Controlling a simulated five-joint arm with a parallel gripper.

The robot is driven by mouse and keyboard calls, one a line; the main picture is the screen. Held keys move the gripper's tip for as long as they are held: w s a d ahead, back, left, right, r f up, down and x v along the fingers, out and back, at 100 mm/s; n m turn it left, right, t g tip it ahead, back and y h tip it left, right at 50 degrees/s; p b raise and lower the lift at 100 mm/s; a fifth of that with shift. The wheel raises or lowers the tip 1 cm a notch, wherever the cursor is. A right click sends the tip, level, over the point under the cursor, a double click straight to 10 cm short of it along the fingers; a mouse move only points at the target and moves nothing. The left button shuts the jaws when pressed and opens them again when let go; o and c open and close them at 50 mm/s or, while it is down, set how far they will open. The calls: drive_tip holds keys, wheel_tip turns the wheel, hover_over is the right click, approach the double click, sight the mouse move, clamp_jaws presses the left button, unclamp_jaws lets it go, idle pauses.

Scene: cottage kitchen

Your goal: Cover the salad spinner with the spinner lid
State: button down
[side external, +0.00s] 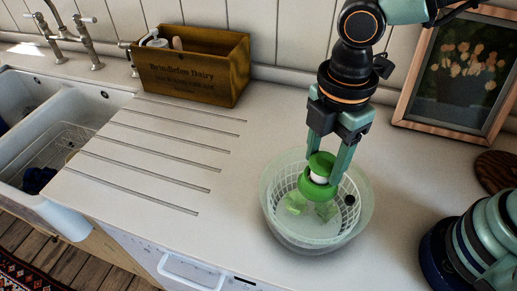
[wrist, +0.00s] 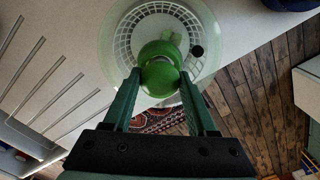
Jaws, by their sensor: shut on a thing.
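The salad spinner (side external: 300,246) is a clear bowl with a white slotted basket (wrist: 124,38) inside, standing on the worktop. Pale green leaves show in it. The spinner lid (side external: 361,214) looks like a see-through, green-tinted disc with a green knob and a small black button. It lies over the bowl's mouth, roughly level; I cannot tell whether its rim touches the bowl. My gripper (side external: 325,176) points down and is shut on the lid's green knob. In the wrist view, the lid (wrist: 213,62) spreads beyond my fingers, with the knob between them.
A wooden crate (side external: 190,72) stands at the back near the tap (side external: 85,40). A white sink (side external: 45,125) is at the left, beside drain grooves. A framed picture (side external: 455,75) leans at the back right. The worktop left of the bowl is clear; its front edge is close.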

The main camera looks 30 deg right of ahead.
drive_tip(key=shift+f, duration=0.15)
drive_tip(key=shift+c, duration=2.4)
unclamp_jaws()
wheel_tip(320, 180, up, 11)
drive_tip(key=w+d+f+m+t, duration=0.1)
drive_tip(key=w+d+m+t, duration=0.1)
drive_tip(key=d+m, duration=0.7)
drive_tip(key=w+d+f+m+t, duration=0.1)
drive_tip(key=w+d+m+t, duration=0.1)
drive_tip(key=d+m, duration=0.8)
drive_tip(key=shift+w+d+t, duration=0.35)
drive_tip(key=shift+d+t, duration=0.45)
drive_tip(key=shift+d, duration=0.4)
